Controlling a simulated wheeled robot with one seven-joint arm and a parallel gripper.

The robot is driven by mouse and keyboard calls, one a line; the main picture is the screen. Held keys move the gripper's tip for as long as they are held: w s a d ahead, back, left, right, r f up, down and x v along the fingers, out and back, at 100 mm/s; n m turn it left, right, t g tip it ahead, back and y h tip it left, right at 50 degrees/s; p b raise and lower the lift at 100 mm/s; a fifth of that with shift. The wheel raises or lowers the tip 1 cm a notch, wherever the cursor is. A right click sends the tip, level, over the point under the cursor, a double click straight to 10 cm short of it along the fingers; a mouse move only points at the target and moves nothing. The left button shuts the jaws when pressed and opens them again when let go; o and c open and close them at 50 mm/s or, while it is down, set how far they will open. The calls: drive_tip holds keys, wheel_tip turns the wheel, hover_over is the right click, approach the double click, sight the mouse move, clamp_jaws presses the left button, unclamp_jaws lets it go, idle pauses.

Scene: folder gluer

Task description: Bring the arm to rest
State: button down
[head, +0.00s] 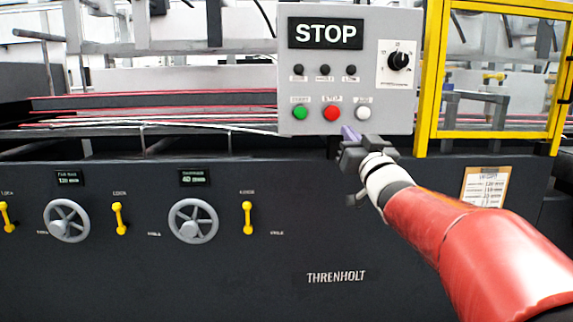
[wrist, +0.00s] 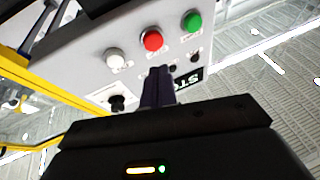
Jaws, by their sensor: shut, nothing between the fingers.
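My gripper (head: 350,134) is at the lower edge of the grey control panel (head: 375,108), below and between the red button (head: 331,113) and the white button (head: 363,113). Its fingers are shut with nothing between them. In the wrist view the closed fingers (wrist: 158,82) point up toward the panel, below the red button (wrist: 152,40). Whether they touch the panel I cannot tell. My red arm reaches in from the lower right.
The panel also has a green button (head: 300,113), a black knob (head: 398,61) and a STOP display (head: 325,33). A yellow guard frame (head: 421,80) stands close on the right. Handwheels (head: 193,221) and yellow levers (head: 247,218) stick out from the dark machine front at left.

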drive_tip(key=s+a+f+m+g+h, duration=0.1)
drive_tip(key=s+f+g+h, duration=0.1)
drive_tip(key=s+f+g, duration=0.6)
drive_tip(key=s+f+g+h, duration=0.3)
drive_tip(key=s+f+g, duration=0.5)
drive_tip(key=s+f, duration=1.3)
drive_tip(key=s+p, duration=0.1)
drive_tip(key=s, duration=0.4)
drive_tip(key=shift+a+f+m, duration=0.15)
drive_tip(key=shift+a+m, duration=0.2)
drive_tip(key=shift+m, duration=0.05)
